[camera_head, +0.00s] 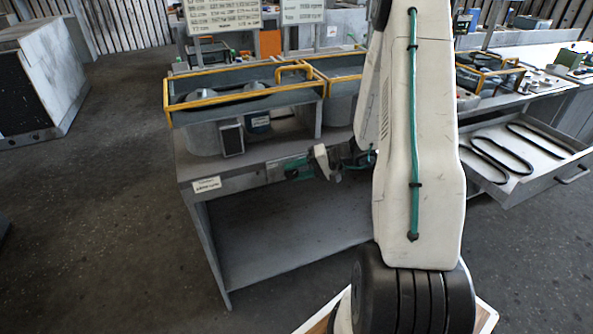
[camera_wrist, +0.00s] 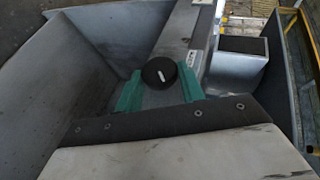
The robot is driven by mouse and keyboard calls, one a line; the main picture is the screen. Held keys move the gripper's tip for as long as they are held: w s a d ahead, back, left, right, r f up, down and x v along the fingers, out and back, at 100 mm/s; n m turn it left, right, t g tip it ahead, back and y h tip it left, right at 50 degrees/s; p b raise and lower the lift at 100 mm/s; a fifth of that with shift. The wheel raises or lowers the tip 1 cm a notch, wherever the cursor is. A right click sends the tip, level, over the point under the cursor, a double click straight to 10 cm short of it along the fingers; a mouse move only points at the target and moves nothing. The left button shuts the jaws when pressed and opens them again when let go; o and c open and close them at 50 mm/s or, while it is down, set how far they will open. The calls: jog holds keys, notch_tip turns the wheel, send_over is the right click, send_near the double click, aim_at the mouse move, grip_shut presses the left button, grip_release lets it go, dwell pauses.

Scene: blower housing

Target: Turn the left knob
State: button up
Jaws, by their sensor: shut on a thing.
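In the wrist view, a round black knob (camera_wrist: 157,67) with a white pointer line sits on the grey front panel of the bench. The line is slightly tilted from upright in the picture. The green fingers of my gripper (camera_wrist: 159,84) stand on either side of the knob and are shut on it. In the head view, my gripper (camera_head: 297,168) is at the bench's front edge, left of my arm. It hides the knob there, and I cannot make out a second knob.
The grey bench (camera_head: 205,172) carries blower housings with yellow-rimmed tops (camera_head: 245,97). A dark box (camera_head: 231,138) sticks out at the front of the left housing. An open drawer (camera_head: 548,163) with black belts is at right.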

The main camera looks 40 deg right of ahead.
jog(key=shift+f+m+t+y, duration=0.15)
jog(key=shift+m+t+y, duration=0.15)
jog(key=shift+y, duration=0.4)
jog(key=o, duration=1)
jog(key=shift+c, duration=0.2)
jog(key=v, duration=0.7)
jog(key=shift+s+d, duration=0.3)
jog(key=shift+d, duration=0.05)
